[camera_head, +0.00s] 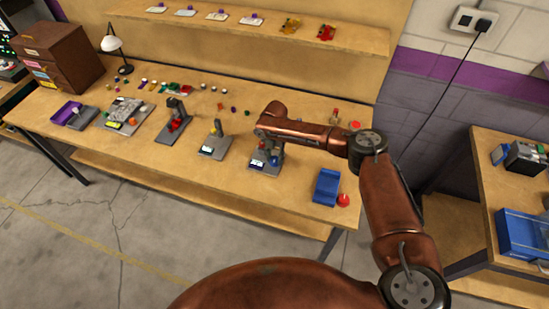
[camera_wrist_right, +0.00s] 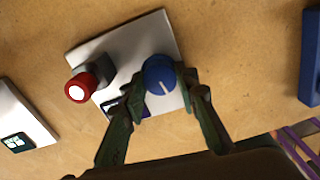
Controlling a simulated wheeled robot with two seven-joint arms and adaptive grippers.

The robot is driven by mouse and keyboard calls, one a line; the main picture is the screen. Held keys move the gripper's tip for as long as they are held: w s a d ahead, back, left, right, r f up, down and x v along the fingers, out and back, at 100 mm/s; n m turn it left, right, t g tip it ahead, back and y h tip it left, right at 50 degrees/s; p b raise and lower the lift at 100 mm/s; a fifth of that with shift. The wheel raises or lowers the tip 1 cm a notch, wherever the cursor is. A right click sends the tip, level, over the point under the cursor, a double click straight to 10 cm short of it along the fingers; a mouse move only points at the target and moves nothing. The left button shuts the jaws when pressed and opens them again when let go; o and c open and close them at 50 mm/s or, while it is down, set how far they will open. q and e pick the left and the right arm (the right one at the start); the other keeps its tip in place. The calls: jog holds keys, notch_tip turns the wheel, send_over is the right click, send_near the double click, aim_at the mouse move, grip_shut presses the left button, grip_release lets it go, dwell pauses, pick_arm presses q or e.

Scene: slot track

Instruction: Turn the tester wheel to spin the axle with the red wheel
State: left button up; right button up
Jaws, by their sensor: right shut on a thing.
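The tester is a grey plate (camera_wrist_right: 115,42) on the workbench in the right wrist view. It carries a blue tester wheel (camera_wrist_right: 158,72) with a white mark line and, to its left, a red wheel (camera_wrist_right: 80,88) with a white centre on a dark grey mount. My right gripper (camera_wrist_right: 163,84) is shut on the blue wheel, with a finger on either side of it. In the head view the tester (camera_head: 258,168) sits partly hidden under my right gripper (camera_head: 271,156). My left gripper is not in view.
Another tester with a yellow part (camera_head: 216,134) stands to the left on the workbench (camera_head: 150,150). A blue tray (camera_head: 326,185) and a red button (camera_head: 343,200) are to the right. Small coloured parts lie behind. A shelf (camera_head: 255,30) hangs above the back.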

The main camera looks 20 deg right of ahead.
jog(key=c, duration=0.3)
jog(key=shift+m, duration=0.3)
jog(key=m+p, duration=0.2)
jog(key=m, duration=0.1)
jog(key=shift+r, duration=0.1)
jog(key=shift+c, duration=0.3)
jog(key=m+p, duration=0.3)
jog(key=m, duration=0.2)
jog(key=shift+m, duration=0.4)
jog(key=m+p, duration=0.3)
jog(key=m, duration=0.3)
jog(key=m+p, duration=0.1)
jog(key=m, duration=0.3)
jog(key=shift+m+p, duration=0.35)
jog(key=shift+m, duration=0.05)
jog(key=m+p, duration=0.1)
jog(key=m, duration=0.3)
jog(key=shift+a+m, duration=0.1)
jog(key=shift+m, duration=0.2)
jog(key=m, duration=0.4)
jog(key=shift+m+p, duration=0.3)
jog(key=shift+p, duration=0.05)
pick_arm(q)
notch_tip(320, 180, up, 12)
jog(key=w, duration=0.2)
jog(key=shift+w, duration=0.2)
pick_arm(e)
jog(key=shift+m, duration=1.8)
